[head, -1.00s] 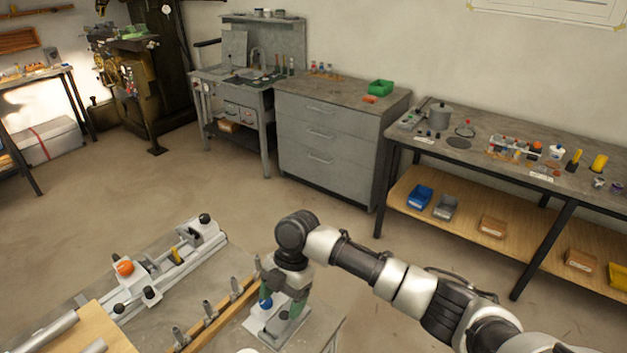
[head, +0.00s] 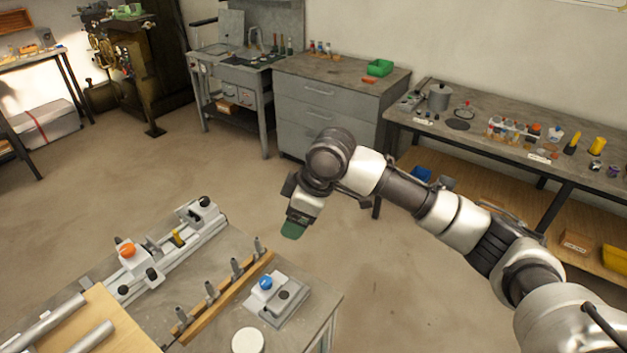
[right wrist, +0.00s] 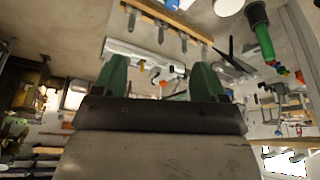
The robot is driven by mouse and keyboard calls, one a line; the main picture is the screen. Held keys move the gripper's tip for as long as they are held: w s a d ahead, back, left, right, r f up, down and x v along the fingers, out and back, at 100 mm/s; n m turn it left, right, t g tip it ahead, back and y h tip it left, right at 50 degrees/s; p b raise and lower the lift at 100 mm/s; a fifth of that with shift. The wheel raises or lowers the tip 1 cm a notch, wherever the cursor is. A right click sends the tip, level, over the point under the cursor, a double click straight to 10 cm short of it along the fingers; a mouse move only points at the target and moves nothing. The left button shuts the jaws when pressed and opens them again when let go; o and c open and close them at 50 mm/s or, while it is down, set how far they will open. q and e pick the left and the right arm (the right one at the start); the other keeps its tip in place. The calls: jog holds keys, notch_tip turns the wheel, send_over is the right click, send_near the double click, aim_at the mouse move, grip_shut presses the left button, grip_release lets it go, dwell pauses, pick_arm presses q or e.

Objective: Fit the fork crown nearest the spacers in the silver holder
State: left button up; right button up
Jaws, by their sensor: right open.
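Several grey upright pieces (head: 236,266), which may be the fork crowns, stand in a row on a wooden strip (head: 222,302). A small silver-grey fixture with a blue knob (head: 266,283) and a dark round part (head: 284,295) sits right of the strip; I cannot tell whether this is the silver holder or whether a crown is in it. I cannot pick out the spacers surely. My right gripper (head: 293,230) hangs above and behind the fixture, apart from it. In the right wrist view its green fingers (right wrist: 160,78) are spread with nothing between them. My left gripper is not in view.
A long silver rail jig with an orange knob (head: 127,250) lies left of the strip. Metal tubes (head: 52,320) rest on a wooden board at the front left. A white disc (head: 248,341) is at the front. A drawer cabinet (head: 325,110) and side bench (head: 470,128) stand beyond open floor.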

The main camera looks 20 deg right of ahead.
jog(key=s+d+r+m+t+h, duration=0.1)
jog(key=d+r+m+h, duration=0.2)
jog(key=r+m, duration=0.5)
jog(key=shift+m+t, duration=0.4)
jog(key=shift+m, duration=0.2)
jog(key=shift+r, duration=0.1)
